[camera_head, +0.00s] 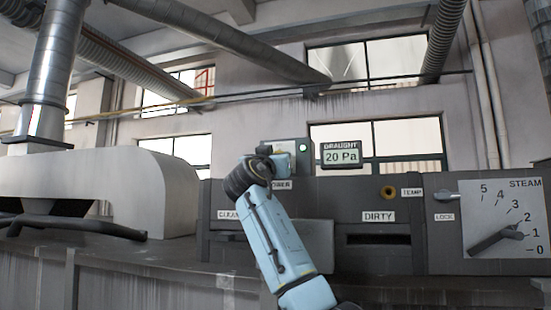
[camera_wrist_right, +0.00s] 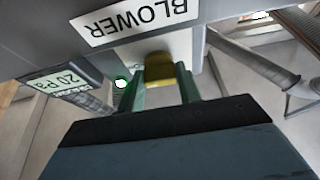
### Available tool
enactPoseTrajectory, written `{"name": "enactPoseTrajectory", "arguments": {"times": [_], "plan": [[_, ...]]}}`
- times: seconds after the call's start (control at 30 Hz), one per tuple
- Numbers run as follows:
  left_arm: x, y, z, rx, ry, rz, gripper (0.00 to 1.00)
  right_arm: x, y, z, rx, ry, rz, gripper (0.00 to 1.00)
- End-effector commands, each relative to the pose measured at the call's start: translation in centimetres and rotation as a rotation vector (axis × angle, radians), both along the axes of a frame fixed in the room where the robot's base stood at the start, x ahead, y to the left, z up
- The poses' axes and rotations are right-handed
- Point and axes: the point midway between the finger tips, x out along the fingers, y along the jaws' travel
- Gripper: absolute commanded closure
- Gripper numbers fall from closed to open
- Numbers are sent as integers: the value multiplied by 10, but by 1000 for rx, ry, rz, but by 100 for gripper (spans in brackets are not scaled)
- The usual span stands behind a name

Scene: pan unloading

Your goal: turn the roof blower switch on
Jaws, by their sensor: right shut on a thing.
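The blower switch shows in the right wrist view as a yellow handle (camera_wrist_right: 158,68) on a pale plate under the BLOWER label (camera_wrist_right: 140,18), which appears upside down. My right gripper (camera_wrist_right: 160,85) is shut on this yellow handle, with one green finger on each side. In the head view my right gripper (camera_head: 284,160) is up at the pale switch box, and my wrist hides the handle and part of the label. A small green lamp (camera_head: 303,148) glows on the box beside the gripper. My left gripper is not in view.
A draught display (camera_head: 341,155) reading 20 Pa stands right of the switch box. The panel below has CLEAN and DIRTY slots (camera_head: 378,239), a yellow-ringed TEMP knob (camera_head: 388,193) and a STEAM lever dial (camera_head: 505,218). A grey hood (camera_head: 110,190) with a black handle is at left.

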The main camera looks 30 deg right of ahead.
Motion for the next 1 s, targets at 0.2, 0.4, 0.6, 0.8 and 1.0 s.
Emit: {"name": "enactPoseTrajectory", "arguments": {"times": [0.2,0.4,0.6,0.8,1.0], "plan": [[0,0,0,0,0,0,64,0,0,0,1,0,1,50],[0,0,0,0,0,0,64,0,0,0,0,0,1,44],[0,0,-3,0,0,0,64,-2,3,-2,-1,-2,2,44],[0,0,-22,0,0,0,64,-18,23,-16,1,-4,6,44],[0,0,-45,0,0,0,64,-46,57,-35,1,-3,7,44]]}}
